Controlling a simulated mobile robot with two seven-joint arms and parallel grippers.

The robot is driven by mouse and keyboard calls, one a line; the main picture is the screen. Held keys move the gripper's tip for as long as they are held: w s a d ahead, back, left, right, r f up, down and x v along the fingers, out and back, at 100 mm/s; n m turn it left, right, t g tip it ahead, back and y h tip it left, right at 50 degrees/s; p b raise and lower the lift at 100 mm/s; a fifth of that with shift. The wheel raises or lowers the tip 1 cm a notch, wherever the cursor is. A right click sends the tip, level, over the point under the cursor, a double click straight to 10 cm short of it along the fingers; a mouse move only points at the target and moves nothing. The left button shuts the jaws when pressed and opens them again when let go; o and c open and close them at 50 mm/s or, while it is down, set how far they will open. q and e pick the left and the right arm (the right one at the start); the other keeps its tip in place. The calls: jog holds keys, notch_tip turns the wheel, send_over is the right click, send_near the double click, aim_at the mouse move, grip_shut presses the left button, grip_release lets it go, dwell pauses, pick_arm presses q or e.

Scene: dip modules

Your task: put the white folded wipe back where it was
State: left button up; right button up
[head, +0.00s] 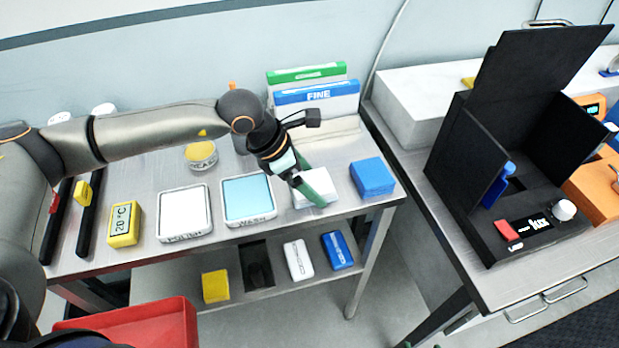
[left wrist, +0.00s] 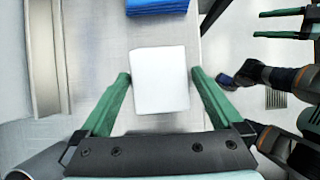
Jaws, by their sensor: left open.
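The white folded wipe (head: 318,197) lies on the steel table near its front edge, right of the tray with the light blue pad. My left gripper (head: 315,190) is over it in the head view, with its green fingers partly covering it. In the left wrist view the wipe (left wrist: 160,80) lies between the two open fingers of my left gripper (left wrist: 161,76), with a narrow gap at each side. My right gripper (left wrist: 284,24) shows at the top right of the left wrist view, its green fingers apart and nothing between them.
A blue folded stack (head: 372,177) lies just right of the wipe. Trays with a light blue pad (head: 247,198) and a white pad (head: 184,212) stand left. Upright green and blue boxes (head: 316,97) stand behind. The lower shelf holds white, blue and yellow items (head: 215,286).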

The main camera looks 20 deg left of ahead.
pick_arm(q)
jog(key=v, duration=1.2)
jog(key=shift+b, duration=0.45)
